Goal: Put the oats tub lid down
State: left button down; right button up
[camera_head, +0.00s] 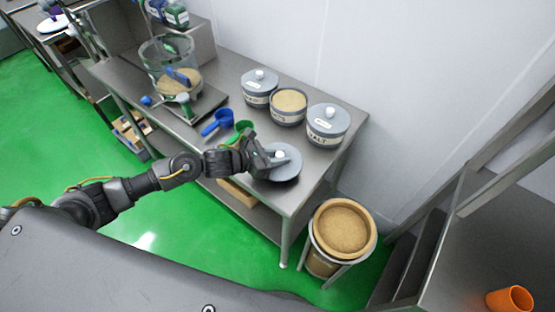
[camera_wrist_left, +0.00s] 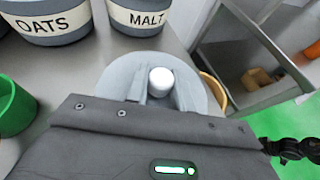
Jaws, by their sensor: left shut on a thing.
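The grey oats tub lid (camera_head: 290,168) with a white knob is over the front right part of the steel table. My left gripper (camera_head: 274,157) is shut on its knob. In the left wrist view the lid (camera_wrist_left: 115,78) lies roughly level beneath the fingers (camera_wrist_left: 160,92). A dark band shows under its near edge; I cannot tell whether it touches the table. The open oats tub (camera_head: 287,118) holds pale grain and stands behind the lid, and its label reads in the left wrist view (camera_wrist_left: 45,24). My right gripper is not in view.
The malt tub (camera_head: 328,128) stands right of the oats tub, another lidded tub (camera_head: 257,97) left of it. Green (camera_head: 243,131) and blue (camera_head: 215,124) scoops lie left of the lid. A grain bin (camera_head: 343,225) stands beyond the table's right end. The steel top (camera_head: 310,165) beside the lid is bare.

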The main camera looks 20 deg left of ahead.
pick_arm(q)
jog(key=shift+w+f, duration=0.2)
jog(key=shift+f, duration=0.1)
notch_tip(320, 180, down, 2)
jog(key=shift+a+f+p, duration=0.1)
jog(key=shift+p, duration=0.85)
jog(key=shift+f, duration=0.35)
jog(key=shift+f+b, duration=0.25)
jog(key=shift+b, duration=0.1)
jog(key=c, duration=1.2)
grip_release()
jog(key=shift+r, duration=0.1)
